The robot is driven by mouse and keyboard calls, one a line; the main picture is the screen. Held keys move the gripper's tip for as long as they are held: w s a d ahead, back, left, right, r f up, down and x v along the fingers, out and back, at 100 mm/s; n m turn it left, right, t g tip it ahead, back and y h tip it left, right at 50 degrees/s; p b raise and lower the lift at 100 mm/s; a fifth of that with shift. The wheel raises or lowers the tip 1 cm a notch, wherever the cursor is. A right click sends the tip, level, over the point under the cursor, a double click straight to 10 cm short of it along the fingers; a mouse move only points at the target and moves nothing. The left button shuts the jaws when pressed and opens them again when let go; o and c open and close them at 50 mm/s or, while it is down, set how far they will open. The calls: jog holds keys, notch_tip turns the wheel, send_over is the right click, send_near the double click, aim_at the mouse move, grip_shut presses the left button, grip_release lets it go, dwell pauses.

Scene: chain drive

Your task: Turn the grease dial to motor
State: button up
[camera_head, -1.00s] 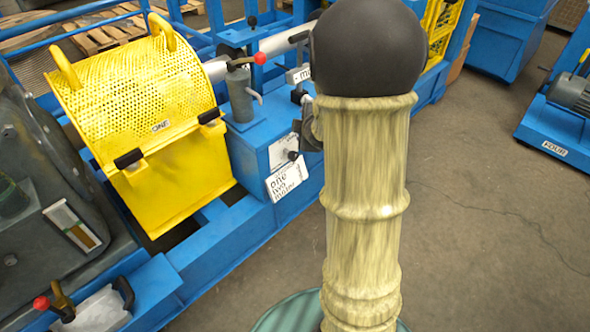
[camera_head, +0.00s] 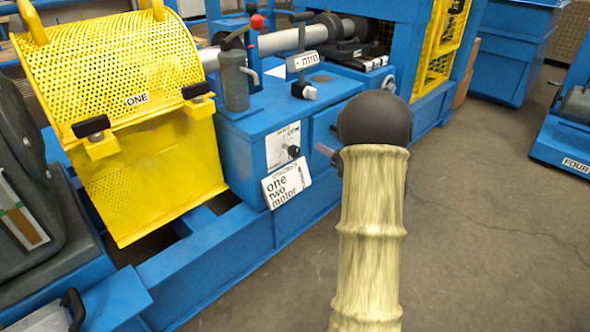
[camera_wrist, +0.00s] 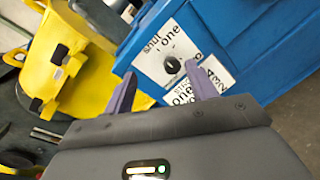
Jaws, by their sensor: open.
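The grease dial (camera_head: 293,151) is a small black knob on a white plate (camera_head: 281,158) on the blue machine's front. In the wrist view the dial (camera_wrist: 172,65) sits on its plate, where "shut" and "one" can be read. Its pointer direction is too small to tell. A white card (camera_head: 287,186) below reads "one two motor". My gripper (camera_wrist: 161,90) is open and empty. Its two purple fingers spread below the dial in the wrist view, apart from it. In the head view a purple finger (camera_head: 325,152) shows right of the dial; my arm hides the rest.
A yellow perforated guard (camera_head: 120,80) marked "ONE" stands left of the dial. A grey canister (camera_head: 235,85) and a red-knobbed lever (camera_head: 257,21) are above it. A blue frame rail (camera_head: 220,255) runs below.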

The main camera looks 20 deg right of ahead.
aim_at(297, 152)
notch_tip(297, 152, down, 7)
jog(key=s+d+n+y+b, duration=0.1)
jog(key=s+n+y+b, duration=0.1)
jog(key=n+y+b, duration=0.1)
jog(key=shift+s+d+n+b, duration=0.15)
jog(key=shift+n+b, duration=0.6)
jog(key=shift+n, duration=0.35)
jog(key=b+x, duration=0.6)
jog(key=x, duration=1)
jog(key=shift+w, duration=0.25)
jog(key=shift+w+a+r, duration=0.15)
jog(key=shift+w+a, duration=0.1)
jog(key=shift+w, duration=0.15)
jog(key=c, duration=1)
